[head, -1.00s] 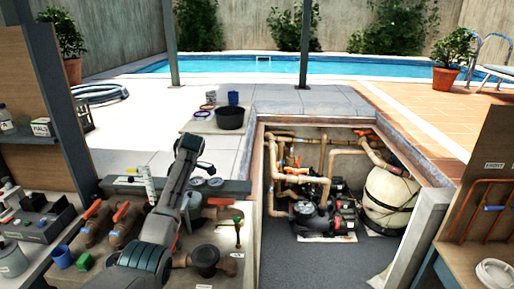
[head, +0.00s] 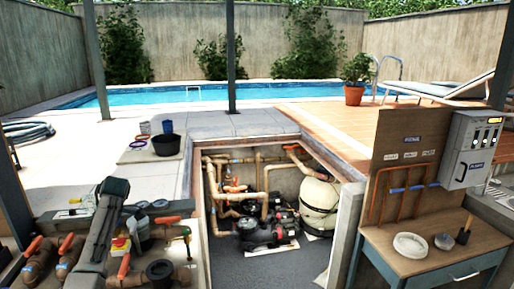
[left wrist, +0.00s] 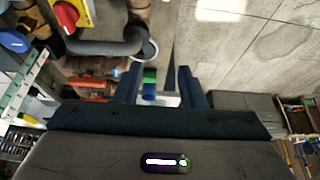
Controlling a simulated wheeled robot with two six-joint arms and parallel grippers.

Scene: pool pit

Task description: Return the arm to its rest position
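My left arm (head: 103,225) rises from the bottom left of the head view, over the pipe bench. Its gripper cannot be made out there. In the left wrist view my left gripper (left wrist: 160,82) points away from the camera with its two dark fingers apart. Nothing is seen clamped between them. A small green thing (left wrist: 150,76) shows in the gap, seemingly beyond the fingertips. My right arm and gripper are in neither view.
Pipes with orange-handled valves (head: 70,245) lie close around my left arm. The open pit (head: 250,262) with its pump and white tank (head: 318,205) is at the centre. A wooden workbench (head: 445,262) with a grey control box (head: 470,150) stands at right. Paving behind is mostly clear.

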